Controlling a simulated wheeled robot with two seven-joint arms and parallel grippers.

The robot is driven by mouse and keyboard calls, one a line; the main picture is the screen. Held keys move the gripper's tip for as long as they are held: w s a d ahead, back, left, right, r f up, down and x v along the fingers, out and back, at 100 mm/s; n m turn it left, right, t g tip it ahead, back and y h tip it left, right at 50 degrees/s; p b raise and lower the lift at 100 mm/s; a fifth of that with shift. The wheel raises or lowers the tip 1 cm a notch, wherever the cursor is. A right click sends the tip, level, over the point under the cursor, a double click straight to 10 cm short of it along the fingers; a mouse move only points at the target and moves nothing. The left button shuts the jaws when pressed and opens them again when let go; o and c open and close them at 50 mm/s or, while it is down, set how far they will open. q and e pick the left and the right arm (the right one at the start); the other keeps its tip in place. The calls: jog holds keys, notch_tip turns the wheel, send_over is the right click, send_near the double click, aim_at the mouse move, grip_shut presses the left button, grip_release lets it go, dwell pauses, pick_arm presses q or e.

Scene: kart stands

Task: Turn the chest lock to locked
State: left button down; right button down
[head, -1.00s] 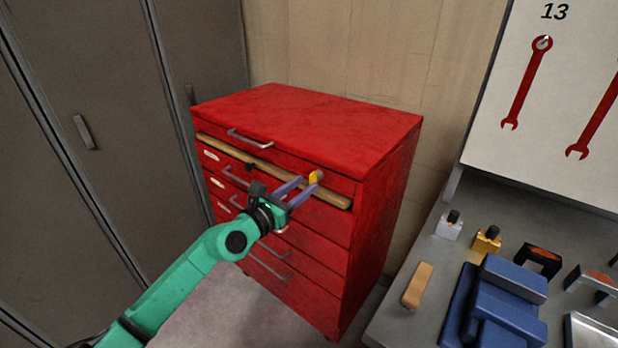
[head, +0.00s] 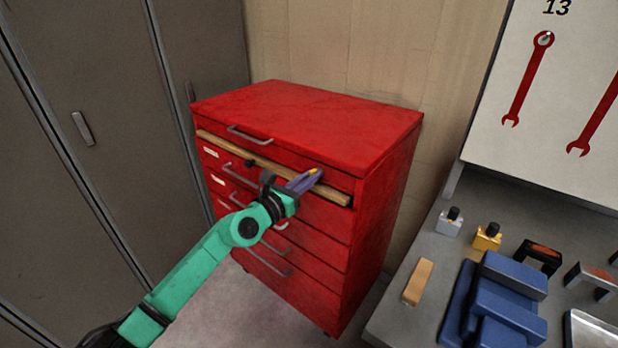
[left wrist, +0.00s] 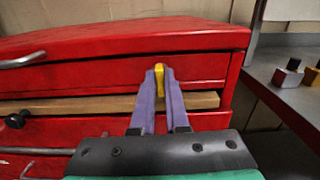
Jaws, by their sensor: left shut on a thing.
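The red chest (head: 300,125) stands against the wall, with several drawers and silver handles. Its yellow lock key (left wrist: 159,78) sits on the top drawer front, near the right end, and looks upright in the left wrist view. My left gripper (head: 312,176) is shut on the yellow key, with a purple finger on each side of it. The fingers (left wrist: 161,84) hide part of the key and the lock face behind it. My right gripper is in neither view.
A wooden bar (head: 225,148) runs across the chest front just below the top drawer. A grey bench (head: 400,325) at the right holds blue blocks (head: 505,310), a wooden block (head: 418,282) and small padlock-like pieces (head: 487,237). Grey lockers (head: 100,190) stand at the left.

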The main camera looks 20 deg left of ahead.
pick_arm(q)
jog(key=shift+a+f+n+p, duration=0.1)
jog(key=shift+n+p, duration=1.6)
jog(key=shift+n, duration=2.7)
jog(key=shift+a+f+n+p, duration=0.1)
jog(key=shift+n+p, duration=1.6)
jog(key=shift+n, duration=2.7)
jog(key=c, duration=0.9)
grip_release()
jog(key=shift+w, duration=0.1)
